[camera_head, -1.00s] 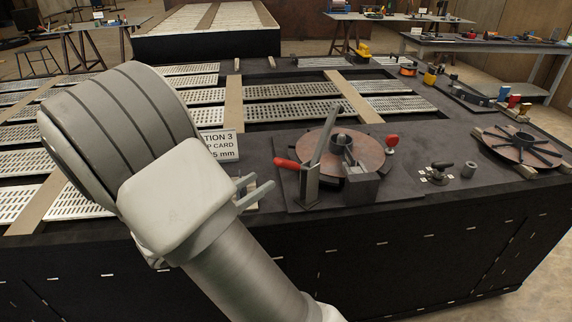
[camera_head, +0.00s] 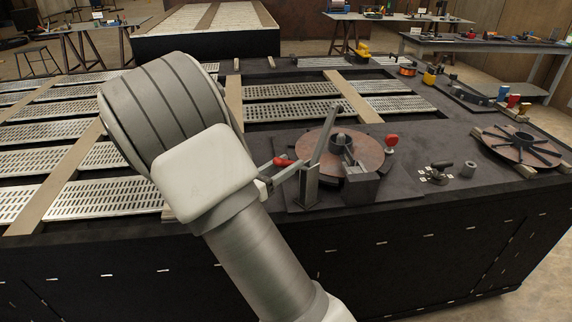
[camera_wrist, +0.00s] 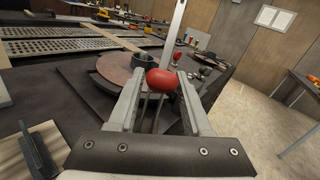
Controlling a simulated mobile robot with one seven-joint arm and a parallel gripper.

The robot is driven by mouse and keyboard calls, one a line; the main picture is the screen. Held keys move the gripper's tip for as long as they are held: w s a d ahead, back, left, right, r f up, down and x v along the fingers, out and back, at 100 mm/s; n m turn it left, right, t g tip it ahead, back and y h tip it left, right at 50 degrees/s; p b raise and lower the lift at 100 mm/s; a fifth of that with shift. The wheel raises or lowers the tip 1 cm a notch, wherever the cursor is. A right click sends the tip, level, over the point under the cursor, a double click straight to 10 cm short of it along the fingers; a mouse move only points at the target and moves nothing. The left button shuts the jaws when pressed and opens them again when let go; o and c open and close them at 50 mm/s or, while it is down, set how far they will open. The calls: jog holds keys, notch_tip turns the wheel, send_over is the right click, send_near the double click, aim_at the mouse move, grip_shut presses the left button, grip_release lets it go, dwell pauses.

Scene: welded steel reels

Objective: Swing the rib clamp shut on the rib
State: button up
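The rib clamp stands at the front of the table, with a red handle knob (camera_head: 283,161) on its left and a tall grey bar (camera_head: 325,128) standing up, tilted. A brown reel disc (camera_head: 368,153) with a dark hub (camera_head: 340,140) lies behind it. A grey block (camera_head: 361,186) is beside the clamp; I cannot tell which part is the rib. My gripper (camera_head: 288,172) is at the red knob. In the wrist view, my gripper's fingers (camera_wrist: 160,84) are apart on either side of the red knob (camera_wrist: 163,79), with a gap at the left finger.
A second red knob (camera_head: 391,141) stands right of the disc. A small dark clamp (camera_head: 437,172) and a grey cylinder (camera_head: 469,169) lie further right. Another spoked reel (camera_head: 520,145) rests on wooden blocks at the right edge. Slotted plates (camera_head: 290,110) fill the table behind.

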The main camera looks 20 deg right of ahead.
grip_shut()
dwell(1.2)
